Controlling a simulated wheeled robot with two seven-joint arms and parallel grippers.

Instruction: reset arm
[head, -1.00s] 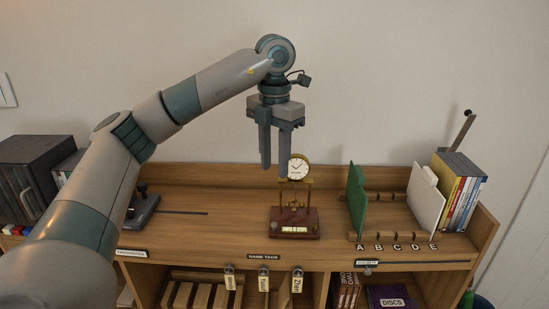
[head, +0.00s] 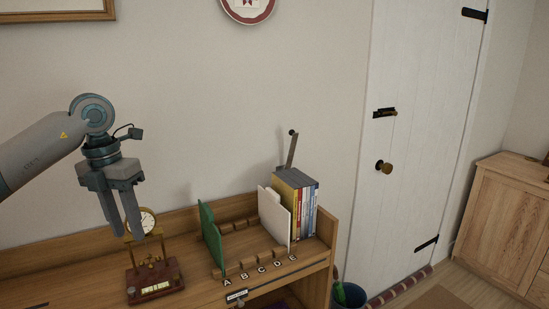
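My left gripper (head: 125,214) hangs pointing down above the shelf top, at the left of the head view. Its two fingers are apart with nothing between them. My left arm (head: 38,150) comes in from the left edge. My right arm and gripper are not in view.
A white door (head: 420,130), a blue bin (head: 349,296) and a wooden cabinet (head: 505,222) are to the right.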

